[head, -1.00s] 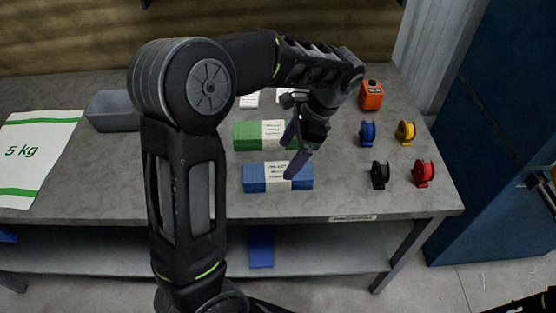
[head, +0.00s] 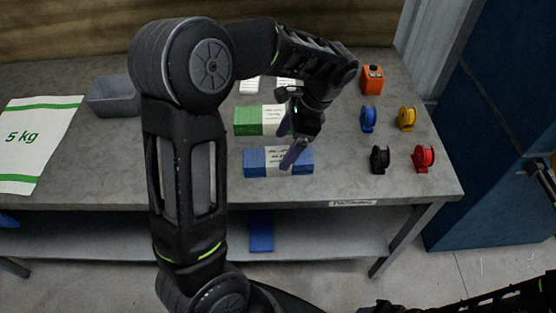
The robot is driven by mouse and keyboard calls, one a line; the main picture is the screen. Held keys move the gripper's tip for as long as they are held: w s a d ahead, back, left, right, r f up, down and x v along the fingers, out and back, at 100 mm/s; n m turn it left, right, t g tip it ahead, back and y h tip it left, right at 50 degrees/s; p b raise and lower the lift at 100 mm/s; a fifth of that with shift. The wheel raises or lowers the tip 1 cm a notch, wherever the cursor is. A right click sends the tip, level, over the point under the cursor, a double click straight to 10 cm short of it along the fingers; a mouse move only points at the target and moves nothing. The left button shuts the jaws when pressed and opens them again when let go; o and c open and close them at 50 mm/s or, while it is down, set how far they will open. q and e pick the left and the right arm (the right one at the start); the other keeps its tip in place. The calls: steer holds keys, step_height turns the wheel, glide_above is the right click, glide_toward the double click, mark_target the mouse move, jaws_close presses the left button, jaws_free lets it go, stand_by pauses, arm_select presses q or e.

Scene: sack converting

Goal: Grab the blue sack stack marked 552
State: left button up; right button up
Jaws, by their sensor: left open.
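A blue sack stack (head: 262,163) with a white paper band lies near the front middle of the grey table. The print on its band is too small to read. My left gripper (head: 288,142) is open, with its fingers over the right part of the blue stack; I cannot tell whether they touch it. One finger covers part of the band. A green sack stack (head: 247,121) with a white band lies just behind, partly hidden by the gripper. My right arm shows at the bottom right, but its gripper fingers cannot be made out.
On the table (head: 340,180) stand an orange box (head: 372,80) and blue, yellow, black (head: 380,159) and red (head: 423,158) reels at right. A grey bin (head: 113,97) and a 5 kg sack (head: 38,140) are at left. A blue item (head: 261,232) lies on the lower shelf.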

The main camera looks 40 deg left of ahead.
mark_target(278, 156)
arm_select(q)
steer(key=x, duration=0.5)
steer(key=shift+f, duration=0.1)
stand_by(0.4)
steer(key=c, duration=1.8)
steer(key=shift+o, duration=0.2)
step_height(278, 156, up, 10)
steer(key=shift+r+p, duration=0.1)
steer(key=shift+p, duration=0.5)
